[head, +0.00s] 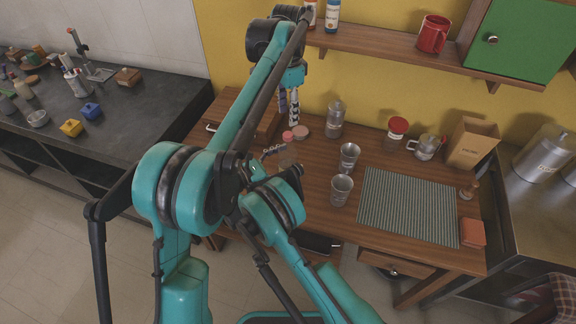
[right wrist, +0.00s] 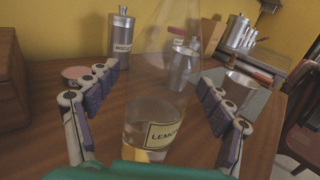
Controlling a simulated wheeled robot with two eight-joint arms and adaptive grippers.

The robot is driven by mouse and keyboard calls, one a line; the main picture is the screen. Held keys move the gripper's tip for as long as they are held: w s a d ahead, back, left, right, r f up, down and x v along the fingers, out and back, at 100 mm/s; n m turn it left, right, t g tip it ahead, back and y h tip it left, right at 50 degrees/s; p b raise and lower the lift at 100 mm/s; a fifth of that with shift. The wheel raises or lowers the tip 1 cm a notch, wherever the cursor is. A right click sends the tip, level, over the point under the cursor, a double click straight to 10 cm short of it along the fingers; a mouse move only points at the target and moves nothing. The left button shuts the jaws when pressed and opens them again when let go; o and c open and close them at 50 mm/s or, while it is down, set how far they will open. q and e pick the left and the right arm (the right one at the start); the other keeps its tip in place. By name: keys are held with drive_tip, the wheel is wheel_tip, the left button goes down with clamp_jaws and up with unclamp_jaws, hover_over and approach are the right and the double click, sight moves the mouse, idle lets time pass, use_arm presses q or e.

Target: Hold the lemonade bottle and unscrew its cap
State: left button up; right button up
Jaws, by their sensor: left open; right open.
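The lemonade bottle (right wrist: 155,110) is clear glass with a cream label, upright on the wooden table in the right wrist view. Its top is cut off there, so its cap is out of that view. My right gripper (right wrist: 158,80) is open, with its purple-padded fingers on either side of the bottle and gaps to the glass. In the head view my right gripper (head: 284,160) is partly covered by my arm, and the bottle is hard to make out. My left gripper (head: 289,108) is open and empty, pointing down above a small pink round thing (head: 288,136), perhaps the cap.
A flat pink-topped item (head: 303,132) and a steel canister (head: 335,120) stand behind. Two metal cups (head: 349,158) (head: 341,189) stand to the right, near a striped mat (head: 408,207). A wooden box (head: 238,113) is on the left. A shelf (head: 390,48) overhangs the back.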

sight(288, 134)
clamp_jaws()
use_arm(q)
drive_tip(key=m, duration=0.7)
drive_tip(key=shift+m, duration=0.4)
drive_tip(key=m, duration=0.9)
drive_tip(key=shift+m, duration=0.4)
drive_tip(key=shift+f, duration=0.45)
wheel_tip(288, 134, down, 7)
drive_tip(key=shift+f, duration=0.1)
